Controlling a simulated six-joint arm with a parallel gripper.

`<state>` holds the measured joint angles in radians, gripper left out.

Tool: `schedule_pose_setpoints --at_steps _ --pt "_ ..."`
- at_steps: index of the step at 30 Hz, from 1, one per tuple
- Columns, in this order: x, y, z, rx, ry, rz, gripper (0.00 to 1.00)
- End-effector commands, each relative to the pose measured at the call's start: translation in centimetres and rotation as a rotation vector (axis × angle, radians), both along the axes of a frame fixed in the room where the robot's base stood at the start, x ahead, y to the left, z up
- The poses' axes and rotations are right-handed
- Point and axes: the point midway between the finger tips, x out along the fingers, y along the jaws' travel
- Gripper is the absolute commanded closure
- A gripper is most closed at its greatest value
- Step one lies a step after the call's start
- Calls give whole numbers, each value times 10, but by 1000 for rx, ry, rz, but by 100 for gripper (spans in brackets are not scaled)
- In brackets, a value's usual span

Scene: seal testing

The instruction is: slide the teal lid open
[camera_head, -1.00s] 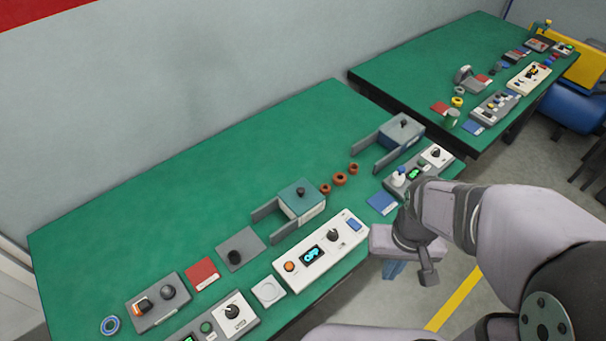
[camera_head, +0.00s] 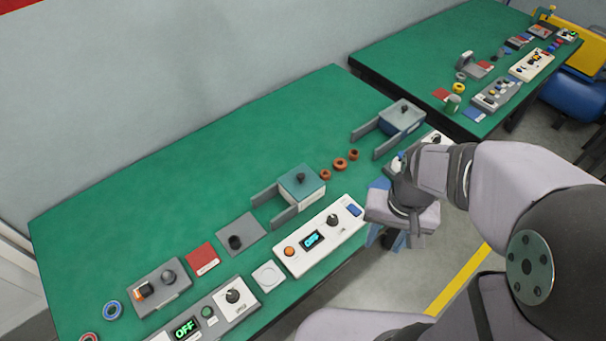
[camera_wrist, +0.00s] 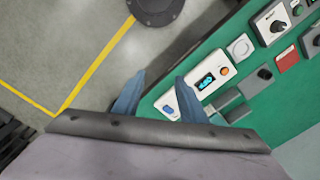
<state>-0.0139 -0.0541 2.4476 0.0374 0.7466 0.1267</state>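A box with a teal lid (camera_head: 302,182) sits on the green table in the head view. The lid has a black knob (camera_head: 300,178) on top and looks shut over the box. Two grey rails (camera_head: 268,195) extend from the box toward the left. My gripper (camera_wrist: 152,98) shows two blue fingers in the wrist view, spread apart with nothing between them. In the head view my gripper's fingers are mostly hidden under the wrist, off the table's front edge and right of the teal-lidded box. The lid is not clearly visible in the wrist view.
A second box with a blue-grey lid (camera_head: 402,114) stands behind right. Brown rings (camera_head: 339,164) lie between the boxes. A white control panel (camera_head: 318,238) stands in front of the teal-lidded box. The table (camera_head: 180,190) is clear toward the wall.

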Motion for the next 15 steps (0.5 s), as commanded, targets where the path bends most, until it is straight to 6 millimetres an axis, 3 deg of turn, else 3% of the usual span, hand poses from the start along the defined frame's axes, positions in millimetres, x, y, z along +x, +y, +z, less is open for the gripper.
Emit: schedule_pose_setpoints --at_steps 8,15 --pt "103 44 -9 100 34 -466 62" --pt "190 99 -29 206 124 -920 62"
